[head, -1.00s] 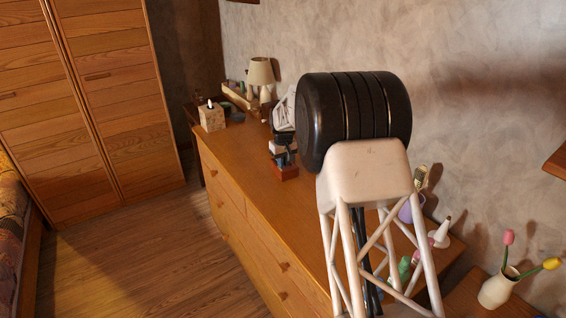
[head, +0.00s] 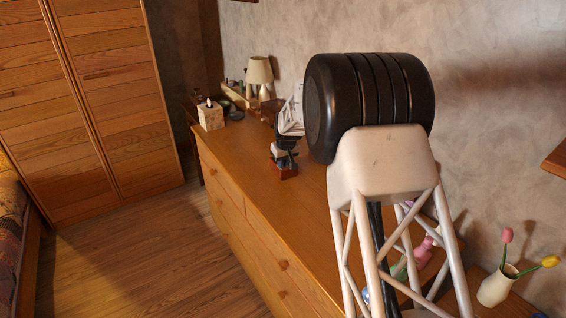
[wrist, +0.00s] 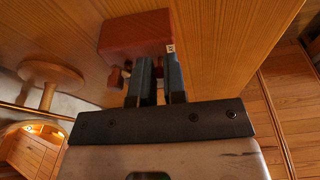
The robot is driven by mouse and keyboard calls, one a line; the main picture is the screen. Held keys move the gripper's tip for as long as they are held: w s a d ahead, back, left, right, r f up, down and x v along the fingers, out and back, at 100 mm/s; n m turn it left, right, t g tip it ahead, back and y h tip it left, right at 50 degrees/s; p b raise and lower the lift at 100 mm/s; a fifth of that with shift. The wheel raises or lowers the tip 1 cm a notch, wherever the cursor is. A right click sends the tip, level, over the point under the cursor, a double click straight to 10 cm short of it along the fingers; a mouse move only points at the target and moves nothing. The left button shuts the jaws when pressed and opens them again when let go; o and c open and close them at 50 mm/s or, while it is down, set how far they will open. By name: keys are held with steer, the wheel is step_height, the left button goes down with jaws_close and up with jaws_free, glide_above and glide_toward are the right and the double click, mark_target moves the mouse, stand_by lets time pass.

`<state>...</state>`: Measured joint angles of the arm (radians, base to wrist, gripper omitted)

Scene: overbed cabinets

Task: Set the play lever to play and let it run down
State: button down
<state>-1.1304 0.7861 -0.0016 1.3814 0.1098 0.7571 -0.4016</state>
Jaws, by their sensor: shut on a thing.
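A small red-brown box (head: 284,172) sits on the dresser top in the head view. It also shows in the wrist view (wrist: 133,34), just beyond the fingertips. My gripper (head: 284,157) is low over this box, with its fingers pointing down at it. In the wrist view, my gripper (wrist: 158,68) has its two blue-grey fingers close together, with a narrow gap, at the box's edge. They are shut on a small part that I take to be the play lever; the fingers mostly hide it. Small dark and reddish parts show beside the left finger. The lever's setting cannot be seen.
The dresser top (head: 243,150) is clear in front of the box. A tissue box (head: 211,116) and a lamp (head: 260,72) stand farther back. A tulip vase (head: 497,287) is at the right. The wall runs close along the dresser's back.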

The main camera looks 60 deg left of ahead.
steer(key=c, duration=1.2)
jaws_free()
steer(key=shift+o, duration=0.2)
steer(key=v, duration=0.7)
steer(key=shift+d+r, duration=0.15)
steer(key=shift+r, duration=0.2)
